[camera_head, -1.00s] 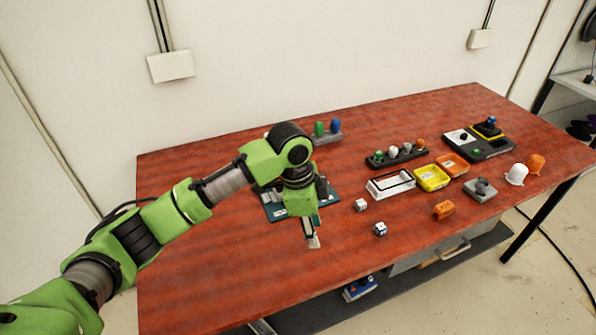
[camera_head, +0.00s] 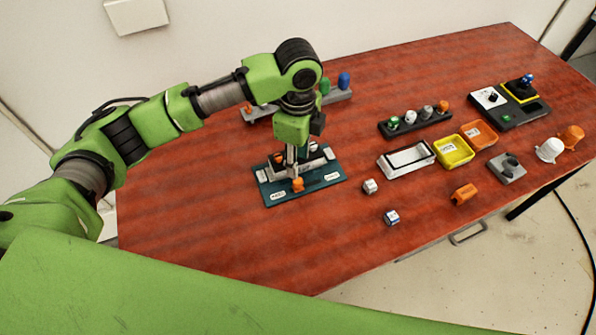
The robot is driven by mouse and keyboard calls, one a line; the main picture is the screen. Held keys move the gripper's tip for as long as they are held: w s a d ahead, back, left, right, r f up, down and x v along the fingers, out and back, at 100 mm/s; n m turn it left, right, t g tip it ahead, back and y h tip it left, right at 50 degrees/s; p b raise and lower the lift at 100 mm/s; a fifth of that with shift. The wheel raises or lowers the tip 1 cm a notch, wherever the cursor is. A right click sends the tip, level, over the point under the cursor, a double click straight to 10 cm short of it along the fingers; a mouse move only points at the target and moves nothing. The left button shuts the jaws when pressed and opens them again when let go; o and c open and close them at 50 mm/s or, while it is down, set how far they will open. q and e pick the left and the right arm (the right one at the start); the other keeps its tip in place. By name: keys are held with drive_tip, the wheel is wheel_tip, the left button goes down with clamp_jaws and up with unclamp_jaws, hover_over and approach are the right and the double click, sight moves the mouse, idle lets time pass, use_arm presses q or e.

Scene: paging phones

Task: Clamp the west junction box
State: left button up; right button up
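A teal board (camera_head: 311,187) lies on the red table, with a pale label near each front corner; the lettering is too small to read. A grey-white fixture (camera_head: 318,163) sits on it, with an orange piece (camera_head: 298,185) at the front and small dark and orange parts behind. I cannot tell which part is the west junction box. My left gripper (camera_head: 291,165) points straight down over the board's middle, just behind the orange piece. Its fingers look close together and hide part of the fixture; contact and grip are unclear. My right gripper is not in view.
A grey rack (camera_head: 341,95) with coloured pegs stands behind the board. To the right are a white tray (camera_head: 385,166), a yellow bin (camera_head: 454,160), an orange bin (camera_head: 492,133) and two small cubes (camera_head: 370,186) (camera_head: 391,217). The table's front left is clear.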

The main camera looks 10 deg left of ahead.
sight(298, 180)
use_arm(q)
drive_tip(key=f, duration=0.3)
drive_tip(key=f+p, duration=0.1)
drive_tip(key=f, duration=0.2)
drive_tip(key=shift+w+f, duration=0.2)
drive_tip(key=shift+f, duration=0.75)
clamp_jaws()
drive_tip(key=w+d, duration=0.1)
drive_tip(key=d, duration=0.1)
drive_tip(key=w+d, duration=0.1)
drive_tip(key=d, duration=0.1)
drive_tip(key=shift+w+b, duration=0.35)
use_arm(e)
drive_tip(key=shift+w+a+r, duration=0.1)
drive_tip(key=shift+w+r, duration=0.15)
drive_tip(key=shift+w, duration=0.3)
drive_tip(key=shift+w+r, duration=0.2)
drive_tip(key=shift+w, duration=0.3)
